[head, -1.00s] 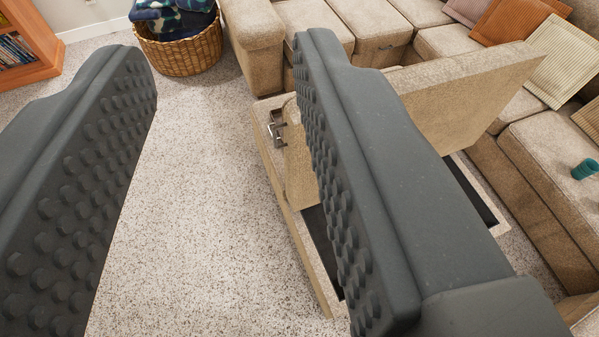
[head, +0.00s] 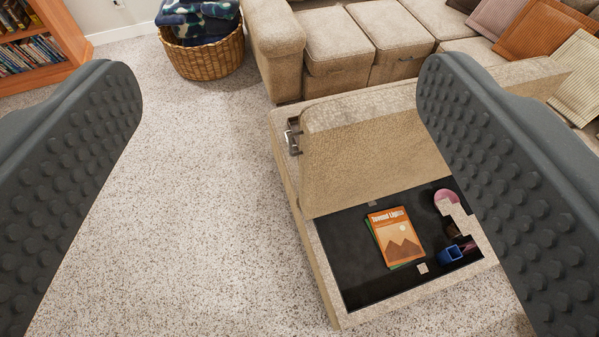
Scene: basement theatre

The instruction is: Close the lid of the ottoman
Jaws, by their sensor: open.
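The beige ottoman (head: 318,262) stands on the carpet right of centre, and its storage box is open. Its lid (head: 365,150) is raised and tilted at the far side of the box, with a metal hinge (head: 293,136) showing at its left end. Inside the dark box lie an orange book (head: 396,237), a blue item (head: 452,256) and a pink round item (head: 446,197). My gripper (head: 280,120) is open and empty, with its fingers wide apart. The right finger covers the right part of the lid and box. I see no contact with the lid.
A sectional sofa (head: 335,45) with several cushions (head: 541,28) stands behind the ottoman. A wicker basket (head: 205,58) with blankets is at the back, and a wooden bookcase (head: 66,35) is at the far left. Carpet (head: 190,220) left of the ottoman is clear.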

